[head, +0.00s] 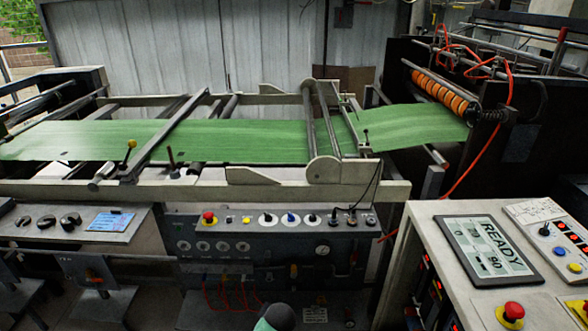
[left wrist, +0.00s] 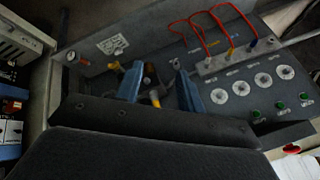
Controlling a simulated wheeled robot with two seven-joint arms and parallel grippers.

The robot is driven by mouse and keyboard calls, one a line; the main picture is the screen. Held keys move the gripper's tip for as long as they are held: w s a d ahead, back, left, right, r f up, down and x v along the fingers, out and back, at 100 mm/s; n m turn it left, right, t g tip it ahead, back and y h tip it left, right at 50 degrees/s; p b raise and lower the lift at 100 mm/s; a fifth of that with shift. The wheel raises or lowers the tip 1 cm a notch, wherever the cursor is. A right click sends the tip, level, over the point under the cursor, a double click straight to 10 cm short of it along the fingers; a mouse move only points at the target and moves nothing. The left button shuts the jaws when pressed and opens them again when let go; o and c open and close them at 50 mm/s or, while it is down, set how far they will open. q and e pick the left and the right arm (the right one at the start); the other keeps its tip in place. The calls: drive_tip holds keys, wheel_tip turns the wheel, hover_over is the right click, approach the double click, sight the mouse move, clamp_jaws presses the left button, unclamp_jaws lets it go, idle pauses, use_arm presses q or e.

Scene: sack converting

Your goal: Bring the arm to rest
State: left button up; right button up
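My left gripper (left wrist: 158,86) shows in the left wrist view as two blue fingers set apart, with nothing visibly held. A yellow handle (left wrist: 155,98) and a dark round knob (left wrist: 150,70) show in the gap between them, seemingly on the machine's lower panel; the distance to them cannot be told. In the head view only a dark rounded part of mine with a green patch shows at the bottom edge, and no fingers are visible there. My right gripper is in neither view.
A green web (head: 230,140) runs across the machine. Its control panel (head: 270,222), with a red button and knobs, faces me. Red hoses (left wrist: 205,25) loop near the fingers. A console with a READY screen (head: 487,250) stands at right, a side panel (head: 75,222) at left.

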use_arm(q)
drive_tip(key=s+a+f+n+g, duration=0.1)
drive_tip(key=s+a+f, duration=0.2)
drive_tip(key=s, duration=0.8)
drive_tip(key=s+a+f+n+g+h, duration=0.1)
drive_tip(key=s+a+f+n+g, duration=0.1)
drive_tip(key=s, duration=1)
drive_tip(key=s+a+f+n+g+h, duration=0.1)
drive_tip(key=s+a+f, duration=0.4)
drive_tip(key=s, duration=0.6)
drive_tip(key=shift+s+g, duration=0.4)
drive_tip(key=shift+g, duration=0.1)
